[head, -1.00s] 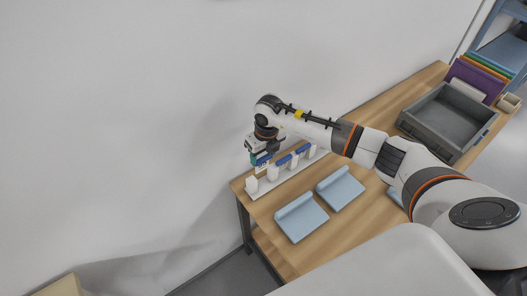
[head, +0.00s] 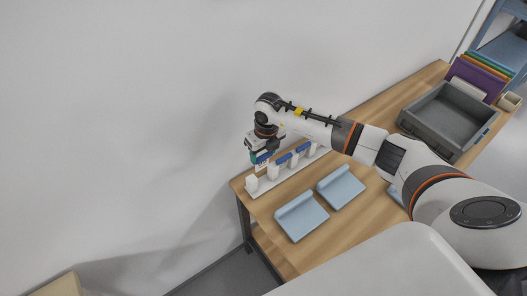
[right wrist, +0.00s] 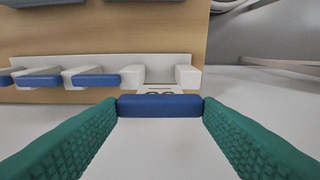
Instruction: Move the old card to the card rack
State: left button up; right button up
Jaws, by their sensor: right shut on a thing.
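The white card rack (head: 284,179) stands along the wall-side edge of the table, with upright posts and several blue-topped cards between them. My right gripper (head: 261,158) is over the rack's near-left end, above a gap between posts. In the right wrist view its teal fingers (right wrist: 160,107) are shut on the sides of a card with a blue top band (right wrist: 161,105) and a white, partly hidden printed face. The rack (right wrist: 187,76) lies just beyond the card there, with an empty gap facing it. I cannot tell whether the card touches the rack. My left gripper is out of view.
Two light blue folder-like holders (head: 301,217) (head: 341,187) lie on the wooden table (head: 275,249) beside the rack, and part of another shows by my arm. A grey bin (head: 447,118) stands farther right, with coloured upright folders (head: 474,77) and a small beige cup (head: 509,102) behind.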

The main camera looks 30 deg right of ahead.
aim_at(264, 157)
jog(key=shift+f, duration=0.2)
jog(key=shift+f+b, duration=1.1)
dwell(0.4)
jog(key=shift+f+b, duration=0.75)
jog(key=shift+f, duration=0.1)
jog(key=shift+f, duration=0.1)
jog(key=shift+f+b, duration=1.05)
jog(key=shift+f, duration=0.1)
jog(key=o, duration=1)
